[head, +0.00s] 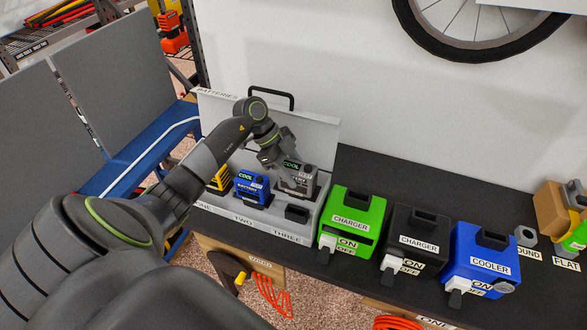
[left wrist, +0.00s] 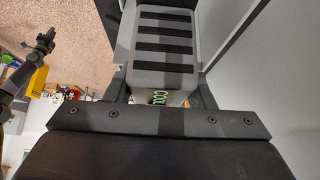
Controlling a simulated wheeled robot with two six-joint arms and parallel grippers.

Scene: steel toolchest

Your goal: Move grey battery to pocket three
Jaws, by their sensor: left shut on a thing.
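The grey battery (head: 298,184) is in my left gripper (head: 287,166), which is shut on its top. It is above the right part of the open batteries case (head: 215,204), behind the dark fitting (head: 297,213) over the label THREE. I cannot tell whether its underside touches the case. In the left wrist view, the grey battery (left wrist: 165,45) shows its black-striped face between the fingers. The blue battery (head: 252,187) stands over the label TWO, and the yellow battery (head: 219,179) stands at ONE, partly hidden by my left arm. My right gripper is not identifiable.
Right of the case stand a green charger (head: 352,221), a black charger (head: 413,242) and a blue cooler (head: 485,257), each with a switch in front. The open case lid (head: 315,132) rises behind the batteries. Black benchtop (head: 390,172) behind the chargers is clear.

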